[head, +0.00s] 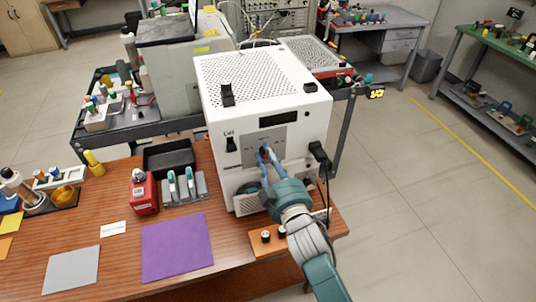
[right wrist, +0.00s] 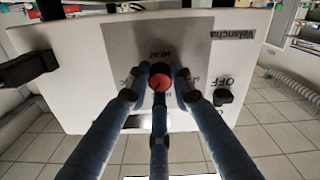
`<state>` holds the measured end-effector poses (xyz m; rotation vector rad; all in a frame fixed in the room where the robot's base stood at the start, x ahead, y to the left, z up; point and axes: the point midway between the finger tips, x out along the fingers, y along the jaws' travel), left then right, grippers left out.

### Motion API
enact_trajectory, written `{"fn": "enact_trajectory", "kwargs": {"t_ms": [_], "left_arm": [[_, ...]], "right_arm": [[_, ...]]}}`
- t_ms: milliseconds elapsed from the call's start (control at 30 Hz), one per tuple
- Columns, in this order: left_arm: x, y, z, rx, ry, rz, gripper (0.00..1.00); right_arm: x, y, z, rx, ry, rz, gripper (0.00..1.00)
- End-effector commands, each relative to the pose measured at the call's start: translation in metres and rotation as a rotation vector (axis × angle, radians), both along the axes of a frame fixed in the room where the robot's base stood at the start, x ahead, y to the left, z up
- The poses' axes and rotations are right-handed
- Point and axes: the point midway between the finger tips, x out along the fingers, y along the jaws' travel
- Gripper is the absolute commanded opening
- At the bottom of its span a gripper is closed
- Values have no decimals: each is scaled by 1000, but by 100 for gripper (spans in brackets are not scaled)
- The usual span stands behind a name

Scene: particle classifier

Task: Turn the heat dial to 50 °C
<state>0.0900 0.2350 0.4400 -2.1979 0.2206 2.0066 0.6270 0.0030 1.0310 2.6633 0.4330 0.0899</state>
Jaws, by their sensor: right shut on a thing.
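The white classifier machine (head: 218,108) stands on the wooden table. The heat dial (right wrist: 160,81) is a small knob with a red face on the machine's grey front panel (right wrist: 175,45), under the word HEAT in the right wrist view. My right gripper (head: 265,155) reaches the panel from the front, and its fingers (right wrist: 158,90) are closed around the dial. The fingers hide the dial's sides and most of its scale, so I cannot read its setting. My left gripper is not in view.
A black lever (head: 232,145) sits left of the panel, and a black plug with a cable (head: 318,151) sits at its right.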

Motion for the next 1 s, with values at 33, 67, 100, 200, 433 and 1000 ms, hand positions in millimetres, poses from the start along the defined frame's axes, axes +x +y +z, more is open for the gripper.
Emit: {"fn": "enact_trajectory", "kwargs": {"t_ms": [33, 67, 100, 200, 433, 1000], "left_arm": [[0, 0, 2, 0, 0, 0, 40], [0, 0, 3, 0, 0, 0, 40], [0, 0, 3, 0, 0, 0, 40], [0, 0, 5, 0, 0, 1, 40], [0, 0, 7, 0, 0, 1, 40], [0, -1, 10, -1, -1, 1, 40]], "right_arm": [[0, 1, 3, -41, -19, 2, 0], [0, 1, 3, -69, -28, 2, 0], [0, 1, 3, -104, -39, 1, 0], [0, 1, 3, -195, -69, 2, 0], [0, 2, 2, -402, -137, 3, 0], [0, 3, 2, -920, -306, 4, 0]]}}
